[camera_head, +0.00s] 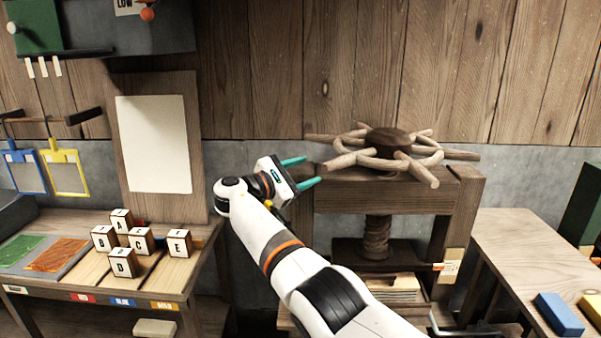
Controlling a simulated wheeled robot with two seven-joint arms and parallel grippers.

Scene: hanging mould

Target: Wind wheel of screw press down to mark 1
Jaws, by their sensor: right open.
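The wooden spoked wheel (425,159) sits on top of the screw press (390,190), around a dark round hub (388,141). Below the top beam the thick screw (376,238) runs down to a dark plate (360,254) above a stack of paper or boards (393,291). An orange pointer (438,266) lies against a pale scale (451,269) on the right post; its marks are too small to read. My left gripper is out of view.
A table with lettered blocks (141,240) stands at left, with a blank sheet (153,143) behind it. A side table (515,240) at right holds a blue block (559,314) and a yellow one. A wooden wall closes the back.

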